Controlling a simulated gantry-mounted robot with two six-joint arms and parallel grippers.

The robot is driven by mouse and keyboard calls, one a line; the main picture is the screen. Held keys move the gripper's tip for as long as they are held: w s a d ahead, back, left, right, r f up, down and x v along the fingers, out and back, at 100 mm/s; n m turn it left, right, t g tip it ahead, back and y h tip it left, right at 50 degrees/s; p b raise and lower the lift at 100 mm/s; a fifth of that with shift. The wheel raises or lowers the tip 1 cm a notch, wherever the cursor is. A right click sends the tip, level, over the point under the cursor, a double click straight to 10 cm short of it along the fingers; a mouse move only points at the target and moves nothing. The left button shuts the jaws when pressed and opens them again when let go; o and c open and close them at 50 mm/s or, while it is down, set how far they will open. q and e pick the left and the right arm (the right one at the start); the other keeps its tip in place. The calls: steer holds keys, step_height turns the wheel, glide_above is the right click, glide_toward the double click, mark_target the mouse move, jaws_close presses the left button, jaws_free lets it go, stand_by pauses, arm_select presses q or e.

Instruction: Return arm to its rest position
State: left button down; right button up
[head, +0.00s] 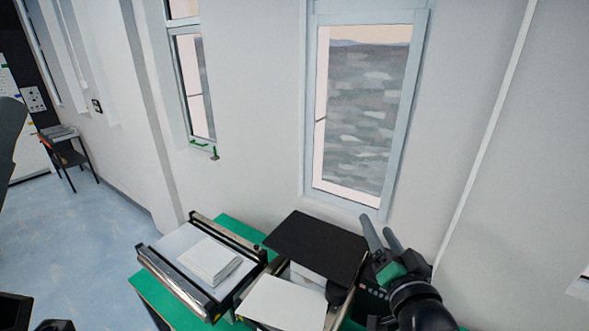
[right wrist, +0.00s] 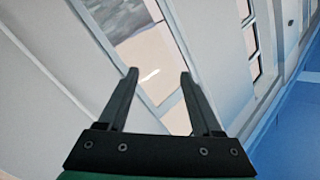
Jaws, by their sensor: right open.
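My right gripper (head: 377,224) is at the lower right of the head view, raised beside the right mini conveyor, with its fingers pointing up toward the wall and window. In the right wrist view its two dark fingers (right wrist: 158,74) are spread apart with nothing between them. My left gripper cannot be made out.
The conveyors stand on a green-topped table (head: 150,292) against the white wall. A tall window (head: 360,110) is behind them. Blue floor (head: 85,240) is open at the left.

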steer(key=s+d+r+n+t, duration=0.1)
steer(key=s+r+t, duration=0.45)
steer(key=r, duration=0.95)
steer(key=s+r+n+t, duration=0.2)
steer(key=s+r+n, duration=0.1)
steer(key=s+r, duration=0.3)
steer(key=s+r+n+t+y, duration=0.1)
steer(key=s+r+n+t, duration=0.1)
steer(key=s+r, duration=0.4)
steer(key=s+n, duration=0.1)
steer(key=s, duration=0.3)
steer(key=shift+s+d, duration=0.3)
steer(key=shift+s, duration=0.05)
steer(key=shift+r, duration=0.1)
